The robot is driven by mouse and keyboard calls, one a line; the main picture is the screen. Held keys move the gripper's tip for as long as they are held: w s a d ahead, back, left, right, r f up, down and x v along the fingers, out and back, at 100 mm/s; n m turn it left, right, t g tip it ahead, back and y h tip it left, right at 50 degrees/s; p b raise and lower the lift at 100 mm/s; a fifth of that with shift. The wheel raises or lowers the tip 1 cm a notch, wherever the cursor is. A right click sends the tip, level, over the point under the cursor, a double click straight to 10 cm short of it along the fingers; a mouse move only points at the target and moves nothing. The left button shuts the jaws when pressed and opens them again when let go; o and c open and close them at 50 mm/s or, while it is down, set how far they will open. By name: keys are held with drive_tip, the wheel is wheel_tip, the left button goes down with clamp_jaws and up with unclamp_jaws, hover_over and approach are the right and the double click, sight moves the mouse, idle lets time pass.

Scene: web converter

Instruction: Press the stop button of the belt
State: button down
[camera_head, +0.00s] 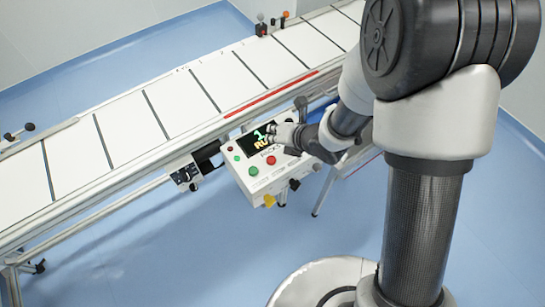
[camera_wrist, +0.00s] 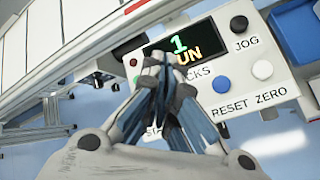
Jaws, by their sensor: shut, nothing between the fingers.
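A white control box (camera_head: 262,186) hangs at the near side of the belt (camera_head: 180,98). Its display (camera_head: 250,146) shows green and yellow characters; the wrist view reads "1" and "RUN". A red button (camera_head: 271,160) and a green button (camera_head: 253,171) sit below the display in the head view. I cannot read which is labelled stop. My gripper (camera_head: 273,131) is shut and empty, its tips over the display's lower part in the wrist view (camera_wrist: 160,65). In that view the fingers hide the lower left of the panel, including the red and green buttons. Contact cannot be told.
A black knob (camera_wrist: 239,23) marked JOG, a white button (camera_wrist: 262,69) and a blue button (camera_wrist: 222,84) marked RESET lie right of the fingers. The belt's metal side rail (camera_wrist: 85,50) runs close behind the box. Blue floor (camera_head: 170,245) is clear in front.

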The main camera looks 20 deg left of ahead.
drive_tip(key=shift+f, duration=0.1)
drive_tip(key=b, duration=0.6)
hover_over(274, 158)
wheel_tip(274, 158, down, 8)
drive_tip(key=shift+r, duration=0.1)
drive_tip(key=shift+f+b, duration=0.4)
drive_tip(key=shift+f, duration=0.05)
drive_tip(key=shift+f+b, duration=0.15)
drive_tip(key=shift+b, duration=0.15)
idle(0.5)
drive_tip(key=shift+f+b, duration=0.3)
drive_tip(key=shift+b, duration=0.2)
drive_tip(key=shift+f+b, duration=0.5)
drive_tip(key=shift+f, duration=0.05)
idle(0.6)
drive_tip(key=shift+r, duration=0.1)
idle(0.4)
drive_tip(key=shift+r+p, duration=0.55)
drive_tip(key=shift+r, duration=0.4)
